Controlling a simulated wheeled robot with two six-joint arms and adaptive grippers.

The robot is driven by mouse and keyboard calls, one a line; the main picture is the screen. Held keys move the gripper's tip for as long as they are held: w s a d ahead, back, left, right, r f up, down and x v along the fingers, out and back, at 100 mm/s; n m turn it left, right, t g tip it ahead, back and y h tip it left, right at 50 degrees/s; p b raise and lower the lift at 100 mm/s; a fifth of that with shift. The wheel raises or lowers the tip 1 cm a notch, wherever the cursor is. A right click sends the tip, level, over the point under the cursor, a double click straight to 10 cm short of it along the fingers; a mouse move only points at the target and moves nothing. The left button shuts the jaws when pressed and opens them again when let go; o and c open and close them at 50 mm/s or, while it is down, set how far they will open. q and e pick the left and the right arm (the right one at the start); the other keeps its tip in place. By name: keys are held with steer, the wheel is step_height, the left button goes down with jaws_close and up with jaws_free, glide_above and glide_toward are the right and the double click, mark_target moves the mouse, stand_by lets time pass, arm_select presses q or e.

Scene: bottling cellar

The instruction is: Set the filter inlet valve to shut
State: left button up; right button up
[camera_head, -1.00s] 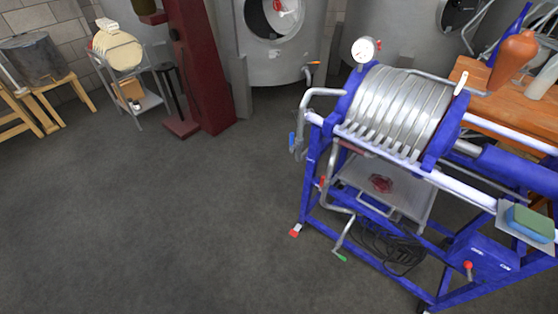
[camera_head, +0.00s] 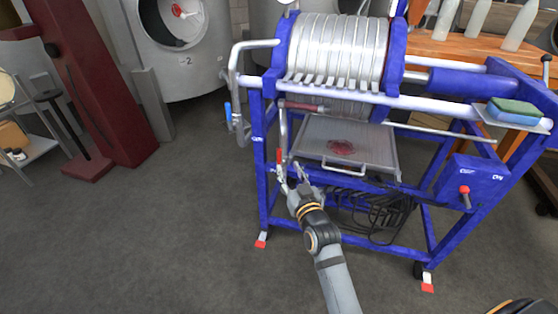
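The plate filter (camera_head: 335,50) stands on a blue frame (camera_head: 262,180). A bent steel pipe (camera_head: 250,45) on its left side carries a valve with a blue handle (camera_head: 228,111), which hangs down. A lower steel pipe (camera_head: 284,128) has a small red lever (camera_head: 280,157). I cannot tell from labels which valve is the inlet.
A drip tray (camera_head: 375,160) sits under the plates, with black hose (camera_head: 370,215) coiled below. A blue control box (camera_head: 475,180) with a red knob is at the right. A wooden table (camera_head: 460,50) with bottles stands behind.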

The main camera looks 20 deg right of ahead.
mark_target(280, 153)
steer(key=w+b, duration=0.1)
steer(key=w, duration=0.4)
steer(key=shift+w, duration=0.4)
steer(key=shift+w+b, duration=0.65)
steer(key=shift+w, duration=1.75)
arm_select(q)
steer(key=shift+d+r+t+h, duration=0.3)
steer(key=shift+d+r+t, duration=0.2)
steer(key=shift+d, duration=0.1)
arm_select(e)
jaws_close()
